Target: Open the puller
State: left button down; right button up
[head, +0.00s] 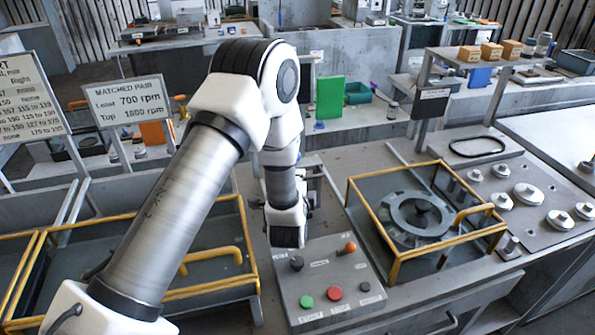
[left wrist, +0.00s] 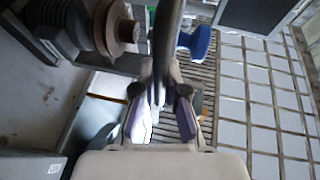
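My left gripper (head: 288,238) points down just behind the grey control box in the head view. In the left wrist view, the fingers of the left gripper (left wrist: 162,110) stand on either side of a dark, blurred upright piece (left wrist: 165,55). I cannot tell whether they touch it. A blue knob (left wrist: 196,42) is just right of this piece, and a copper-coloured round part (left wrist: 115,30) is to its left. I cannot tell which of these parts belongs to the puller. The arm and gripper hide much of that spot in the head view. My right gripper is not in view.
The control box (head: 335,275) has several knobs and buttons. A yellow-framed guard (head: 395,268) surrounds a grey ring-shaped part (head: 418,212) to the right. Another yellow-railed tray (head: 195,292) lies left. Round metal weights (head: 528,194) and a black belt (head: 477,147) lie at the far right.

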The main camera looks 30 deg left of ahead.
pick_arm(q)
jog(key=shift+s+f, duration=0.15)
jog(key=shift+d, duration=0.2)
jog(key=c, duration=1.2)
grip_release()
